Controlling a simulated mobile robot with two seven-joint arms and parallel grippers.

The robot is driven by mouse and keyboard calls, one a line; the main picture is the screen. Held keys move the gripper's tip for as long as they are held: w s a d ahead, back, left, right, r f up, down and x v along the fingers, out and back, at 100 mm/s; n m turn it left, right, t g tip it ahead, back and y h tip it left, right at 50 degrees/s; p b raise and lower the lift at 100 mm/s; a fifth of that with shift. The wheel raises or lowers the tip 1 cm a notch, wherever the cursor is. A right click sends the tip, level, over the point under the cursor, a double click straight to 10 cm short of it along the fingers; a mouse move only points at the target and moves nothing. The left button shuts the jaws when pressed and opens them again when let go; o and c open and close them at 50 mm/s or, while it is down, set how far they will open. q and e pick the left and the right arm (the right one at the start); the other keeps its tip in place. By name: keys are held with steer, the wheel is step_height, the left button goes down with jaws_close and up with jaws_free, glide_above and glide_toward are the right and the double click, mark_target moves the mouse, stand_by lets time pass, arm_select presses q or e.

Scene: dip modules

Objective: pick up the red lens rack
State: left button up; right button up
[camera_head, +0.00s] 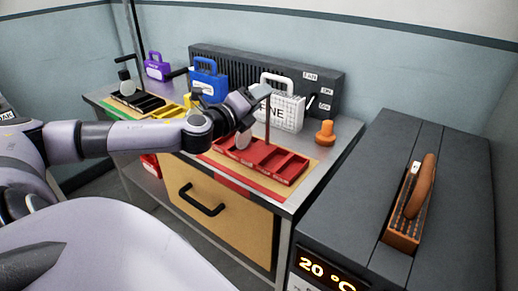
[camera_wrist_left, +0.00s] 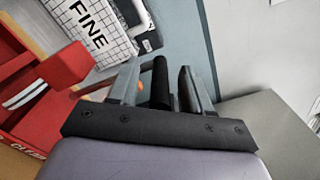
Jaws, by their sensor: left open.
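The red lens rack stands in the long red tray (camera_head: 290,170), with its thin dark red post (camera_head: 267,122) upright. A pale round lens (camera_head: 243,140) shows low beside the post. In the left wrist view, a red block (camera_wrist_left: 66,66) with pale lenses (camera_wrist_left: 24,92) shows at the left edge. My left gripper (camera_head: 262,92) is open at the top of the post. In the left wrist view, a dark round bar (camera_wrist_left: 160,82) lies between its two fingers, with a gap seen on the right side. My right gripper is not in view.
The white FINE caddy (camera_head: 282,112) stands just behind the post. A blue caddy (camera_head: 208,80) and a purple caddy (camera_head: 157,67) are farther left. An orange knob (camera_head: 325,133) stands to the right. A dark heated box (camera_head: 365,190) bears an orange-brown rack (camera_head: 403,228).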

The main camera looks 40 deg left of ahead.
arm_select(q)
jaws_close()
stand_by(0.6)
steer(key=shift+r, duration=0.1)
stand_by(0.7)
